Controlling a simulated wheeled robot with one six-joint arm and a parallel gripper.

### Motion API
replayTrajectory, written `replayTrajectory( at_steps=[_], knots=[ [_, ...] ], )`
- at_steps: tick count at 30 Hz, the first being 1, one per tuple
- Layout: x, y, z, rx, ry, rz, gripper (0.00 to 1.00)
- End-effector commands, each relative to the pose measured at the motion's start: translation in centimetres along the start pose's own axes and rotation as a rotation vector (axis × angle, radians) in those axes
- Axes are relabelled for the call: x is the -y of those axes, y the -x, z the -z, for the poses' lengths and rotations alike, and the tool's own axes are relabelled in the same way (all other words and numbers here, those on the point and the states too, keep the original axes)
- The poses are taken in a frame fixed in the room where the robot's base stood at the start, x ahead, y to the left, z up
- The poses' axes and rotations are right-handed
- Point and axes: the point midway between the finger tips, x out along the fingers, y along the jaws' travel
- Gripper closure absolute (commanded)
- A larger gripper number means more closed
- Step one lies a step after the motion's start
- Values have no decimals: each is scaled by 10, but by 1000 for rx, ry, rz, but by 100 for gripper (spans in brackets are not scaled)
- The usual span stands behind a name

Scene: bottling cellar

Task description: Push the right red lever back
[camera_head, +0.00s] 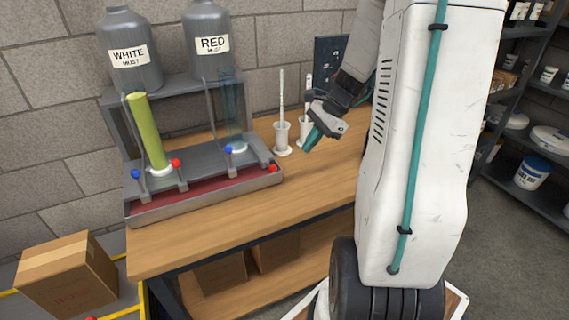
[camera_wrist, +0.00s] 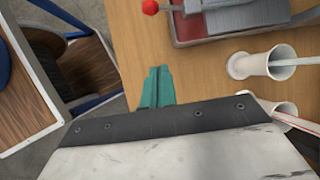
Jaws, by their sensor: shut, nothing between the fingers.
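The right red lever ends in a red knob (camera_head: 272,168) at the front right end of the grey filling stand (camera_head: 215,172). It leans forward, its knob lower than the left red knob (camera_head: 175,163). In the wrist view a red knob on a grey rod (camera_wrist: 150,6) shows at the top edge, ahead of my fingers and apart from them. My gripper (camera_head: 309,139) is above the table, to the right of the stand. Its teal fingers (camera_wrist: 155,87) are together and hold nothing.
Blue knobs (camera_head: 136,174) (camera_head: 229,149) sit beside the red ones. A green-filled tube (camera_head: 147,130) stands left; a clear tube (camera_head: 233,112) stands right. White holders (camera_head: 282,139) with rods stand close to my gripper. The wooden tabletop (camera_head: 235,225) in front is clear.

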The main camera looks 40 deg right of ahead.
Motion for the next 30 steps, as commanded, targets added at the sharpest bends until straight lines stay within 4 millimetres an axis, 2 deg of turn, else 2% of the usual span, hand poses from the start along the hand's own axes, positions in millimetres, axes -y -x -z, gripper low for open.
replayTrajectory(
  at_steps=[10,14,17,27,29,30],
  knots=[
    [-1,-1,-1,0,-3,-4,100],
    [-1,-10,-1,2,-2,-6,100],
    [-2,-25,-1,3,-3,-9,100],
    [-2,-93,-1,2,-2,-8,100],
    [-2,-104,-1,2,-2,-9,100],
    [-1,-99,-8,-1,2,-3,100]
  ],
)
